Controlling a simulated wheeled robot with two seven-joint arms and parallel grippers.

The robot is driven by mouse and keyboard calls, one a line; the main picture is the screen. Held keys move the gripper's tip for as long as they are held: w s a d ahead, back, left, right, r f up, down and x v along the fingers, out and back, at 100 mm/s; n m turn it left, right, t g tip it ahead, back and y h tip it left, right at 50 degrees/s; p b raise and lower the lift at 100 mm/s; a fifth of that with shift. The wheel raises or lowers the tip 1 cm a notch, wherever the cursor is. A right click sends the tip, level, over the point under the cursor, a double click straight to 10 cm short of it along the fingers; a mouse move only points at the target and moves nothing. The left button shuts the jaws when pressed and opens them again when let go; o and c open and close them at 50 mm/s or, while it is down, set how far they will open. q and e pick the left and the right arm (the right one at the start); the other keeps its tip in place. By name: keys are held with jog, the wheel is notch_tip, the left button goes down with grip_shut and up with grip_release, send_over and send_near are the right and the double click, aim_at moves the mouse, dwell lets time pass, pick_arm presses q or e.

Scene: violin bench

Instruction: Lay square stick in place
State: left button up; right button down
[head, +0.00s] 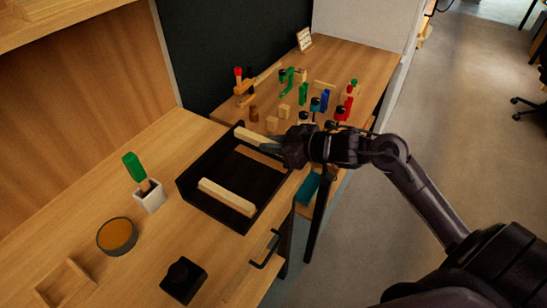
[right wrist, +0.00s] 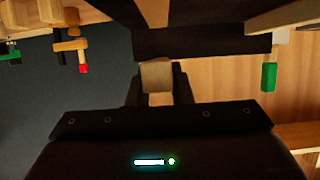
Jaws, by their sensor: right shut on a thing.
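My right gripper (head: 276,147) is shut on a pale square wooden stick (head: 250,136), over the far right end of a black tray (head: 184,190). The stick points up and left from the jaws, near the tray's far rim; I cannot tell whether it touches the tray. In the right wrist view, the stick's end (right wrist: 156,76) shows between the two dark fingers (right wrist: 158,88), with the tray's dark wall (right wrist: 205,43) beyond. Another pale stick (head: 227,197) lies in the near part of the tray. My left gripper is not in view.
A drawer handle (head: 267,250) sticks out at the front.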

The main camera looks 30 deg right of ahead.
aim_at(274, 164)
jog(key=shift+f, duration=2.3)
jog(key=shift+f, duration=0.15)
jog(key=c, duration=1.3)
grip_release()
jog(key=shift+s+r, duration=0.1)
jog(key=shift+r, duration=0.1)
jog(key=v, duration=1.2)
